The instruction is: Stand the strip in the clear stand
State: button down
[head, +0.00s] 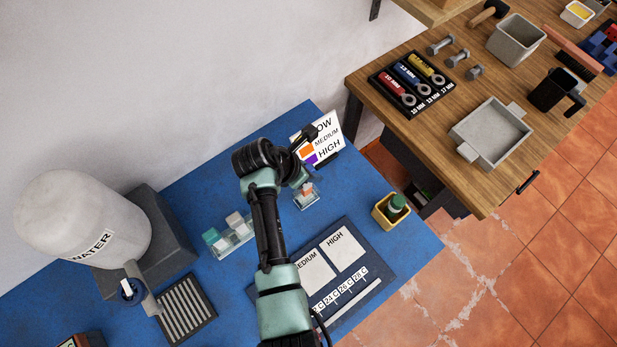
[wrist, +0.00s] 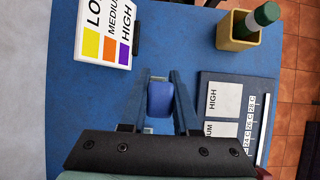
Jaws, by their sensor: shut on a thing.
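My gripper (wrist: 162,98) points down over the blue table, its two fingers closed on a small blue-violet piece (wrist: 160,100), which appears to be the strip. Its lower part is hidden from the wrist camera. In the head view my gripper (head: 299,178) is partly hidden by my own arm. A small clear stand (head: 306,198) is just below the gripper there, with an orange-pink patch at its top. I cannot tell whether the strip is inside the stand or above it.
A LOW, MEDIUM, HIGH colour card (head: 322,140) stands behind the gripper. A yellow pot (head: 381,216) with a green bottle is to the right. A dark board (head: 375,268) with white labels lies in front. A clear rack (head: 229,238) with teal and white blocks is left.

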jog(key=shift+w+f, duration=0.1)
jog(key=shift+f, duration=2.25)
jog(key=c, duration=0.7)
grip_release()
jog(key=shift+f, duration=0.1)
jog(key=shift+o, duration=0.2)
